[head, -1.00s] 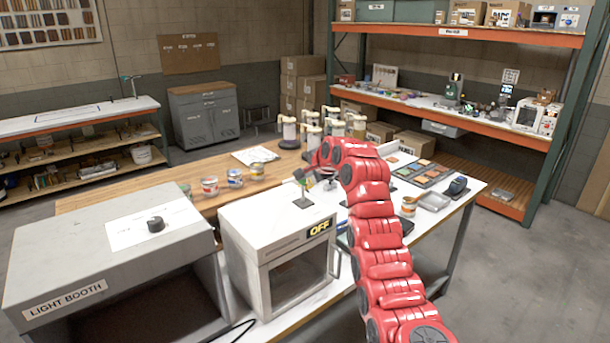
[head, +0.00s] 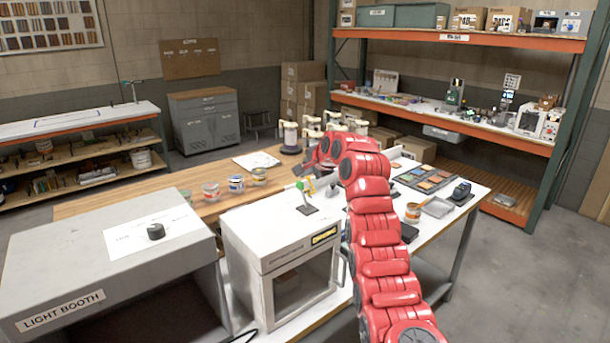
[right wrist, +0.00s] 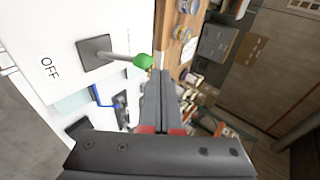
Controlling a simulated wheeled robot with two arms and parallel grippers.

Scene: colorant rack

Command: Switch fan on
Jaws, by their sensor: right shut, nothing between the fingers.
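The white box (head: 290,240) stands on the table beside the light booth. A lever switch (head: 307,208) with a green knob (head: 300,185) is on its top. The sign (head: 324,236) on its front shows a longer yellow word, too small to read surely. In the right wrist view the lever's shaft (right wrist: 120,56) leans away from a printed OFF label (right wrist: 48,68). My right gripper (right wrist: 160,62) is shut and empty, its tips just beside the green knob (right wrist: 143,61); I cannot tell whether they touch. My left gripper is not in view.
The light booth (head: 100,250) stands left of the white box. Several paint cans (head: 236,184) stand on the wooden tabletop behind. A grey tray (head: 437,207) and colour swatches (head: 418,178) lie right of my right arm. Shelves (head: 455,90) stand at the back.

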